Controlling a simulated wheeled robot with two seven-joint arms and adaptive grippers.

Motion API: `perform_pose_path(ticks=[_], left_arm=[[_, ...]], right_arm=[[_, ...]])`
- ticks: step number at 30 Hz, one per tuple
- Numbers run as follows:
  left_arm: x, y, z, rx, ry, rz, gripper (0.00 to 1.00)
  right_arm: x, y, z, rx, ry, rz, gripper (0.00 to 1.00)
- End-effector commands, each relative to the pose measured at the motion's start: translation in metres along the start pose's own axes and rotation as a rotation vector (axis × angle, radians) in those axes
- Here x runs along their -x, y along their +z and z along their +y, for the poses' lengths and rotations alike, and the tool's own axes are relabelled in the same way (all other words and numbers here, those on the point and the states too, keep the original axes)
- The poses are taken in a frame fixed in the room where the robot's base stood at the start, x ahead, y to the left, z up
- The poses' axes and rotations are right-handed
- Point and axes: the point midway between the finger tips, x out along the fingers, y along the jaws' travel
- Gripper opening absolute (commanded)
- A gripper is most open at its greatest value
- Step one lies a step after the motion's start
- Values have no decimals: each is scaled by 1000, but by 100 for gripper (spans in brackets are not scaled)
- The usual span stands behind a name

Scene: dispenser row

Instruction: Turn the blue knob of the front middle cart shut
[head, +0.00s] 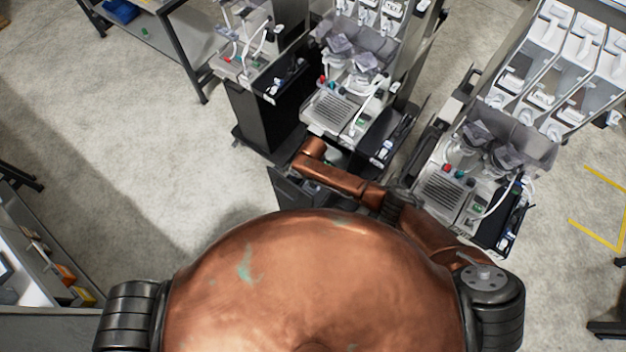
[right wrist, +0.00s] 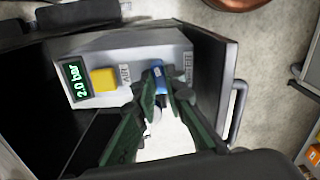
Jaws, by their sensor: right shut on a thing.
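In the right wrist view, the blue knob (right wrist: 159,76) sits on the light grey panel (right wrist: 128,52) of a dark-sided cart (right wrist: 212,75). My right gripper (right wrist: 160,88) has its two green fingers closed around the knob, one on each side. The fingers cover the knob's lower part, so its exact turn angle is hard to tell. In the head view, my right arm reaches across in front of my body to a low dark cart (head: 285,190). The knob cannot be made out there. My left gripper is in no view.
Beside the knob, the panel has a yellow square part (right wrist: 104,79) and a green display (right wrist: 77,82) reading 2.0 bar. A handle (right wrist: 237,112) runs along the cart's right side. In the head view, dispenser carts stand behind and to the right; the floor (head: 130,150) at left is clear.

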Motion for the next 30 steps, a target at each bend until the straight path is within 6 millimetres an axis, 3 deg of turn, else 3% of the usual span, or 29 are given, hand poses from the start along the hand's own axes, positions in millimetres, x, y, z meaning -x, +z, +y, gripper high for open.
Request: perform_pose_path(ticks=[12,28,29,30], left_arm=[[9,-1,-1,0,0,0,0],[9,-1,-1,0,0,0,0],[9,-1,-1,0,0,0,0],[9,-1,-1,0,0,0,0]], right_arm=[[1,-1,0,-179,0,2,0],[1,-2,0,-202,0,4,0],[1,-2,0,-202,0,4,11],[1,-2,0,-202,0,4,14]])
